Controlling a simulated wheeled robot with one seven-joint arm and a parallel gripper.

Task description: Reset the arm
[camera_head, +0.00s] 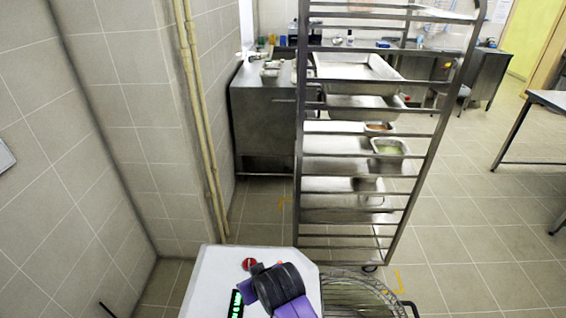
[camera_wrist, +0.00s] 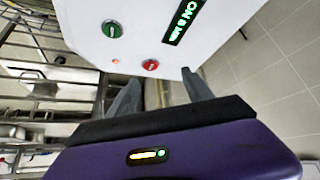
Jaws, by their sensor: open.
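My gripper (camera_wrist: 160,77) shows in the wrist view with its two grey fingers apart and nothing between them. The fingers point towards a white machine panel (camera_wrist: 165,30) with a green knob (camera_wrist: 112,29), a red knob (camera_wrist: 150,65) and a lit green display (camera_wrist: 182,20). I cannot tell how far the fingertips are from the panel. In the head view, my purple and black arm end is at the bottom, in front of the white machine (camera_head: 215,270); the fingers cannot be made out there.
A tall metal rack (camera_head: 300,150) with several trays stands behind the machine. A round wire lid or basket (camera_head: 360,298) is right of my arm. A tiled wall (camera_head: 100,120) is close on the left. Tiled floor (camera_head: 480,240) is clear on the right, before a metal table (camera_head: 545,98).

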